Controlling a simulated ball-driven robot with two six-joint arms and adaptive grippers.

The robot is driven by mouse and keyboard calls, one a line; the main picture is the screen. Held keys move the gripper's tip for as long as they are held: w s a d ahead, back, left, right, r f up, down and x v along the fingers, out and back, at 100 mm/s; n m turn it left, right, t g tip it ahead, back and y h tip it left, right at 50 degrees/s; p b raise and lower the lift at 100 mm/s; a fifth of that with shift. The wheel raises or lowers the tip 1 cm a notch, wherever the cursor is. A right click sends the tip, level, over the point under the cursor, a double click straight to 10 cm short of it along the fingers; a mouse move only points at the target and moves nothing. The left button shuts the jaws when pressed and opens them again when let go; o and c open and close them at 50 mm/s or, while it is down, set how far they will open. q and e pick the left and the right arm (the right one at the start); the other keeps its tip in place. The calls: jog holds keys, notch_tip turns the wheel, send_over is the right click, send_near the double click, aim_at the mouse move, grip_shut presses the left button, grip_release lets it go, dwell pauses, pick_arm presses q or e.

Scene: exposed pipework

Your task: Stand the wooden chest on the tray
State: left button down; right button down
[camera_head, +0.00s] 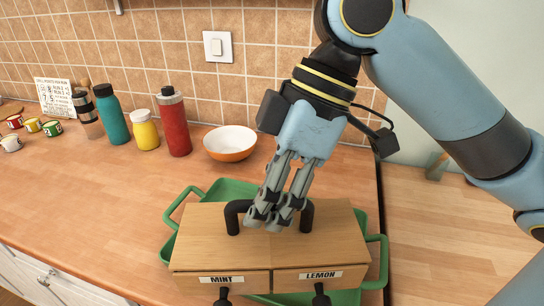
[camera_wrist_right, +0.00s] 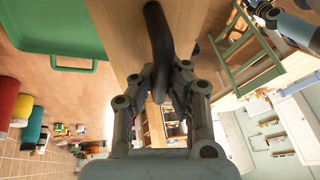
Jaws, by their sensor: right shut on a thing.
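The wooden chest (camera_head: 270,240) has two front drawers labelled MINT and LEMON, black knobs and a black arched handle (camera_head: 233,220) on top. It looks upright. My right gripper (camera_head: 268,222) is shut on that handle from above; the wrist view shows the fingers (camera_wrist_right: 160,85) closed around the handle (camera_wrist_right: 157,35). The green tray (camera_head: 232,186) has a looped handle at each side and shows behind, beside and below the chest, which covers its middle. I cannot tell whether the chest touches the tray. The tray also shows in the wrist view (camera_wrist_right: 50,28). My left gripper is not in view.
A white and orange bowl (camera_head: 230,143) stands behind the tray. A red bottle (camera_head: 174,122), a yellow jar (camera_head: 145,130), a teal bottle (camera_head: 112,114) and small mugs (camera_head: 28,125) line the tiled wall. The counter left of the tray is clear.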

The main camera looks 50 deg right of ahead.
jog(key=shift+w+d+f+b, duration=0.85)
jog(key=shift+f+b, duration=0.25)
jog(key=shift+b, duration=2.25)
jog(key=shift+w+d+f+b, duration=0.75)
jog(key=shift+d+b, duration=0.2)
jog(key=shift+b, duration=0.3)
jog(key=w+d+f, duration=0.4)
jog(key=d+f, duration=0.1)
jog(key=f, duration=0.2)
jog(key=shift+w+f, duration=0.2)
jog(key=shift+w, duration=0.2)
jog(key=shift+a, duration=0.1)
jog(key=c, duration=1.4)
grip_release()
jog(key=shift+c, duration=0.2)
